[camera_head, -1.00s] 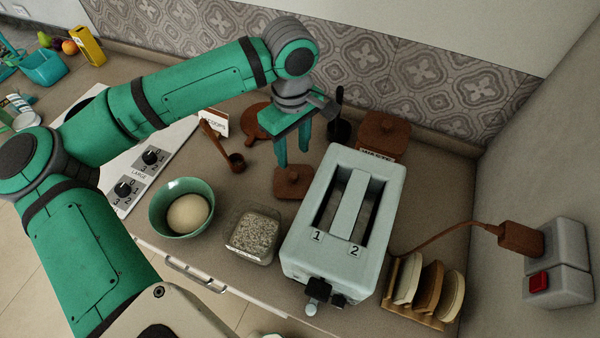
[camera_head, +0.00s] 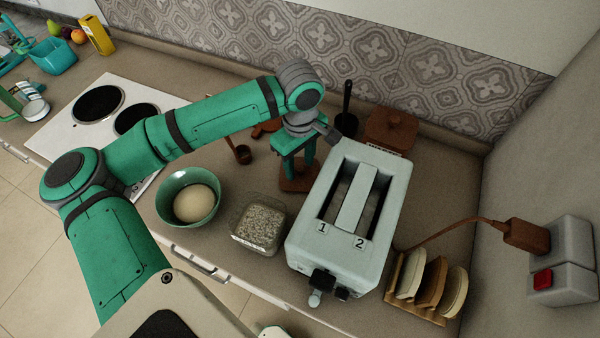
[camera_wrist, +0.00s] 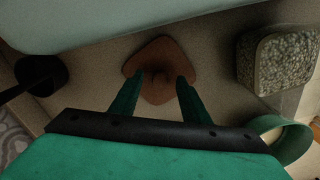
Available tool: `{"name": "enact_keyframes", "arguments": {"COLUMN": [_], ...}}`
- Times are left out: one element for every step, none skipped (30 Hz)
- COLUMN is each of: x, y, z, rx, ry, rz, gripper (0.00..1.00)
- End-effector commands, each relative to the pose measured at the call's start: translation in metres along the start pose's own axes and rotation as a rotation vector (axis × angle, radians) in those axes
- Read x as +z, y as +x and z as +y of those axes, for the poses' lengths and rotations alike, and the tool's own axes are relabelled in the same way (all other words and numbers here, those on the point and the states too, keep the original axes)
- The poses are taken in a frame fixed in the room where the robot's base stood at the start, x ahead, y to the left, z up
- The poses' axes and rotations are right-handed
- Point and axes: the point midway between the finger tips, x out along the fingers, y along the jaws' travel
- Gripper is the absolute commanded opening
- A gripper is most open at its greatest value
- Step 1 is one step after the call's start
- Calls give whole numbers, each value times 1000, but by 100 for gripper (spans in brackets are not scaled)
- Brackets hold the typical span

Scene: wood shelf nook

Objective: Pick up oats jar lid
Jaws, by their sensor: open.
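The oats jar lid (camera_head: 296,181) is a brown, rounded-square lid with a knob, lying on the counter just left of the toaster. It also shows in the wrist view (camera_wrist: 162,58), with its knob between the fingers. My gripper (camera_head: 297,172) is directly above the lid, open, with one finger on each side of the knob; it also shows in the wrist view (camera_wrist: 158,84). I cannot tell whether the fingertips touch the lid. The open glass jar of oats (camera_head: 259,224) stands in front of the lid, and also shows in the wrist view (camera_wrist: 277,60).
The pale toaster (camera_head: 391,225) stands close on the right of my gripper. A green bowl with dough (camera_head: 170,205) is left of the oats jar. A lidded brown canister (camera_head: 391,130) and a dark pot with a utensil (camera_head: 346,122) stand behind. A toast rack (camera_head: 416,309) is at right.

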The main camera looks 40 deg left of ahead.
Motion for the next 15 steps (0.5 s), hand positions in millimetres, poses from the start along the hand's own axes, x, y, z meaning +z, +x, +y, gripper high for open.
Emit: {"name": "enact_keyframes", "arguments": {"x": [0,0,0,0,0,0,0,0,0,0,0,0,0,0,0], "y": [0,0,0,0,0,0,0,0,0,0,0,0,0,0,-1], "z": [0,0,0,0,0,0,0,0,0,0,0,0,0,0,0], "rx": [0,0,0,0,0,0,0,0,0,0,0,0,0,0,0], "ry": [0,-1,-1,-1,-1,-1,-1,-1,-1,-1,-1,-1,-1,-1,-1], "rz": [0,0,0,0,0,0,0,0,0,0,0,0,0,0,0], "gripper": [42,42,35,28,21,11,4,0,0,0,0,0,0,0,0]}}
